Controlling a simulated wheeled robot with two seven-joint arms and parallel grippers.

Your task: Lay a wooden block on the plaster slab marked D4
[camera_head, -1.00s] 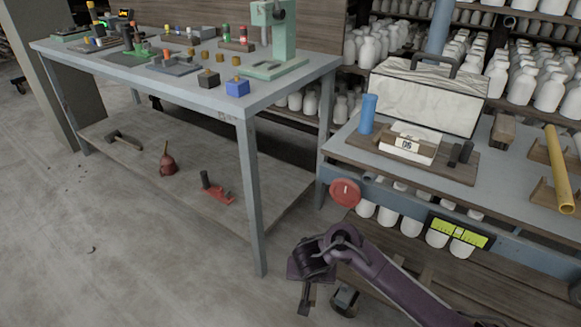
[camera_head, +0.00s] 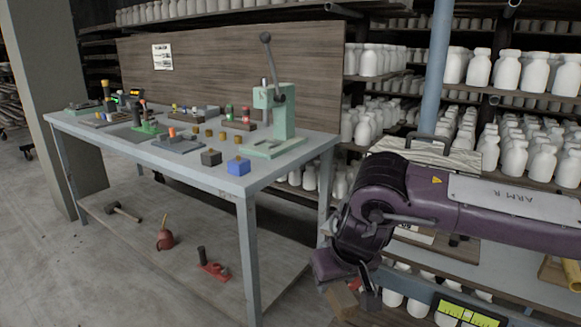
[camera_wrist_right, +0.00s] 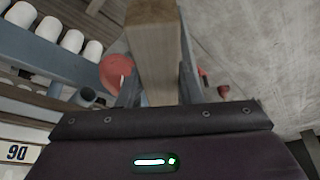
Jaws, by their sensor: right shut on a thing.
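My right gripper (camera_head: 358,292) is shut on a wooden block (camera_head: 340,299), held in the air in front of the right-hand bench. In the right wrist view the block (camera_wrist_right: 155,50) stands out as a long pale bar between the two fingers. A white slab (camera_head: 415,236) on that bench is mostly hidden behind my right arm, and its mark cannot be read in the head view. A white label (camera_wrist_right: 18,152) at the lower left of the wrist view seems to read D6 upside down. No mark D4 can be read. My left gripper is not in view.
A grey table (camera_head: 205,180) at left carries a green press (camera_head: 275,118), a blue block (camera_head: 238,166) and small parts. A blue post (camera_head: 437,70) and shelves of white bottles (camera_head: 530,155) stand behind. A yellow-green level (camera_head: 468,315) is at the bench front.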

